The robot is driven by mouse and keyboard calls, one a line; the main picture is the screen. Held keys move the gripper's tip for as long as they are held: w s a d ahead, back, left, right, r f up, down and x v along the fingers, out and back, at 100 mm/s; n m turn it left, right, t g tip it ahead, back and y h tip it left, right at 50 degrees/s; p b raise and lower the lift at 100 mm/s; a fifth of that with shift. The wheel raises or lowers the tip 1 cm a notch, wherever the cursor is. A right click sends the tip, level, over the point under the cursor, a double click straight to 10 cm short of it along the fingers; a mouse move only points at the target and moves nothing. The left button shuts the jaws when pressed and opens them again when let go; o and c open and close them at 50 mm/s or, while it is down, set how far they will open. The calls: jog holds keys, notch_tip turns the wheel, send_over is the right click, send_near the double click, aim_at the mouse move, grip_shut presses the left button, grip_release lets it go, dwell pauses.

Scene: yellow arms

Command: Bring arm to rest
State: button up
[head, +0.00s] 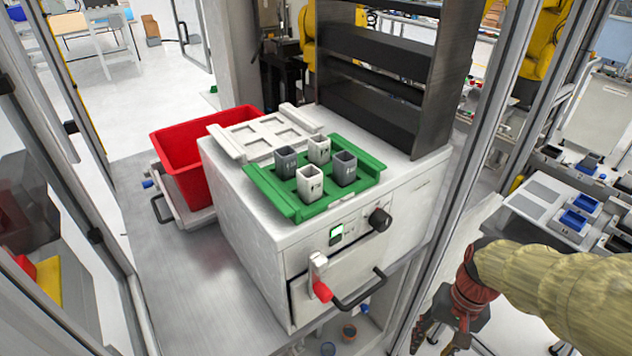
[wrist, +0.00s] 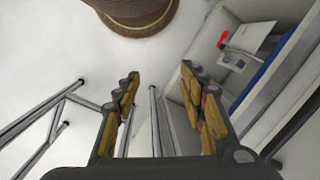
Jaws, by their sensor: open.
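My gripper (head: 434,338) is at the lower right of the head view, beyond the metal frame post and away from the white machine. Its arm comes in from the right edge in a tan sleeve. In the wrist view my gripper (wrist: 158,82) has its two padded fingers wide apart with nothing between them. Pale floor shows past the fingers.
A white machine (head: 255,218) carries a green tray (head: 300,212) with several grey and white cups. A red bin (head: 185,160) stands left of it. Metal posts (head: 470,160) rise close to my arm.

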jog(key=s+a+r+n+t, duration=0.1)
jog(key=a+r+n+t, duration=0.1)
jog(key=r, duration=0.7)
jog(key=s+a+r+n+t+h+p, duration=0.1)
jog(key=a+r+n+t, duration=0.1)
jog(key=r, duration=0.7)
jog(key=a+t, duration=0.1)
jog(key=t, duration=0.1)
jog(key=shift+a+r+t+h, duration=0.15)
jog(key=shift+a+t+h, duration=0.15)
jog(key=shift+a, duration=0.1)
